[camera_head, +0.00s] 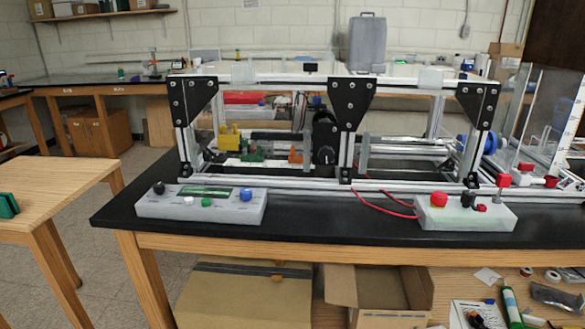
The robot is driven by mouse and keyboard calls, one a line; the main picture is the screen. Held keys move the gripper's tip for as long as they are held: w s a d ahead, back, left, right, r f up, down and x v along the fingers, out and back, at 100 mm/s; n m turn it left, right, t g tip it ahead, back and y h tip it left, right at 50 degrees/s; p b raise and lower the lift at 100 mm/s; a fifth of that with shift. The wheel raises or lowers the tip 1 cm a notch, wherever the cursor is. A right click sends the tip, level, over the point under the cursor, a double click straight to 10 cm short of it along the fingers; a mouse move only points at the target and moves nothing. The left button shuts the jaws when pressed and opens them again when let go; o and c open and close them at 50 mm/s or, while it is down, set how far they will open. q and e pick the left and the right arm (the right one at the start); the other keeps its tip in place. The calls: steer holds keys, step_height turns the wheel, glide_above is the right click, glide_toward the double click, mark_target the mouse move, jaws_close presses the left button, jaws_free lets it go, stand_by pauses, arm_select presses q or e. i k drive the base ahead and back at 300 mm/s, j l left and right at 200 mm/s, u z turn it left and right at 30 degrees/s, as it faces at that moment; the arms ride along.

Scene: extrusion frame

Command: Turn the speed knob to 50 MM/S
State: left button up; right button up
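A light grey control box (160,206) sits on the front left of the black bench top. It has a black knob (158,187) at its left end, a blue knob (246,194) at its right end, a green display (205,191), and white and green buttons in front. A second grey box (462,217) at the right carries a large red button (438,199), a black knob (468,199) and a small red part. The labels are too small to read, so I cannot tell which is the speed knob or its setting. Neither gripper is in view.
An aluminium extrusion frame (262,77) with black corner plates stands behind both boxes. Red cables (385,206) run to the right box. The bench top (310,222) between the boxes is clear. A wooden table (60,180) stands at the left. Cardboard boxes (250,295) lie below.

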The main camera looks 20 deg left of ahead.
mark_target(159, 188)
steer(key=u, duration=1.4)
